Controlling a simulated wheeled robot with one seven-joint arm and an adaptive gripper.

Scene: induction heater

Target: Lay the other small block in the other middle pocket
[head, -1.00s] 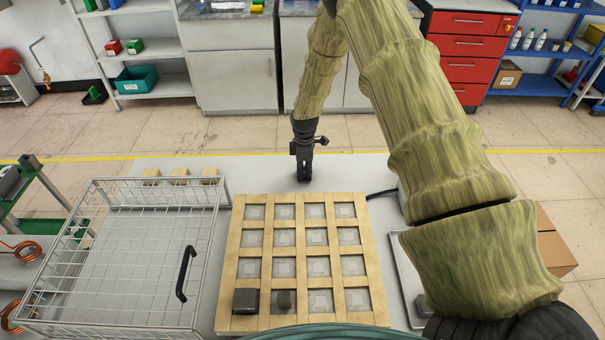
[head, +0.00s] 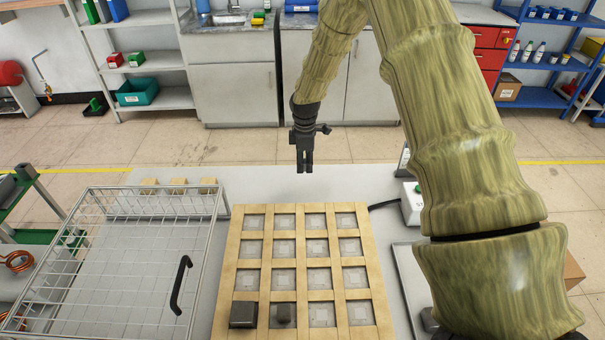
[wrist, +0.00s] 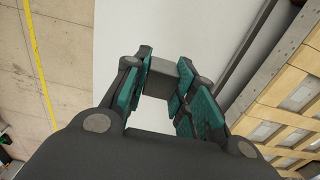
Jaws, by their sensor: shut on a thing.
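My gripper (head: 304,166) hangs above the far edge of the white table, beyond the wooden grid tray (head: 235,225). In the wrist view my gripper (wrist: 162,85) is shut on a small dark grey block (wrist: 160,78), held between the teal finger pads. In the head view the held block cannot be made out. The tray has rows of square pockets with pale bottoms. A small dark block (head: 283,314) sits in a middle pocket of the near row. A larger dark block (head: 244,314) sits in the near-left corner pocket. The other pockets in view look empty.
A wire mesh guard (head: 110,195) with a black handle (head: 181,285) stands left of the tray. Several small wooden blocks (head: 178,187) lie behind its far edge. A white box (head: 412,203) with a black cable is to the right, partly behind my arm.

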